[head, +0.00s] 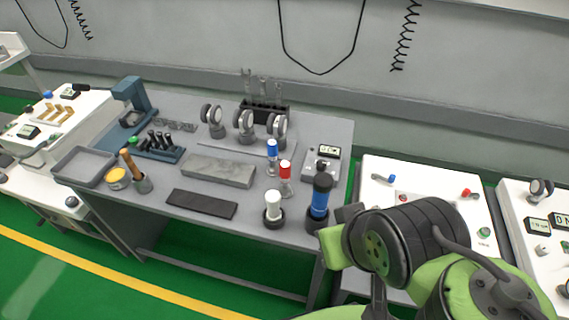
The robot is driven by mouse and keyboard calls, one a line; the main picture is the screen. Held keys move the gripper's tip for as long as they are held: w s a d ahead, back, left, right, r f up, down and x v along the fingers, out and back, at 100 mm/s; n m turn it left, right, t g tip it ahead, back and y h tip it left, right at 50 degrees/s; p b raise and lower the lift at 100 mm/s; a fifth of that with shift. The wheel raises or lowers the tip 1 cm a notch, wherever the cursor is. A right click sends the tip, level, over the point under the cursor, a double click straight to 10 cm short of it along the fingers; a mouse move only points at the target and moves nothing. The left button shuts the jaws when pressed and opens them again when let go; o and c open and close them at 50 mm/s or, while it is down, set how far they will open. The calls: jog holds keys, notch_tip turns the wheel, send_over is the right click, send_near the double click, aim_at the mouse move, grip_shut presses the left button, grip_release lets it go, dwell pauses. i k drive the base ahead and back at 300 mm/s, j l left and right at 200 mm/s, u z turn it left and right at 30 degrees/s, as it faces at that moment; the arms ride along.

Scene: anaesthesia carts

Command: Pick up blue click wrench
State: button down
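No part is labelled as the click wrench. A slim upright piece with a blue top (272,149) and pale lower part stands on the grey workbench (255,235), right of the middle. My green and black arm is at the lower right, just right of the thicker piece. My gripper's fingers cannot be made out, and nothing is visibly held.
A red-topped piece (285,173) and a white-topped piece (273,206) stand close to the blue ones. A small meter box (322,163) is behind. A grey block (219,171) and dark mat (202,204) lie left. White carts flank the bench.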

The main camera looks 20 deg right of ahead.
aim_at(273, 168)
jog(key=i+j+z, duration=0.15)
jog(key=j+z, duration=0.5)
jog(key=j, duration=0.3)
jog(key=i+j+z, duration=0.1)
jog(key=j+z, duration=0.25)
jog(key=j, duration=0.2)
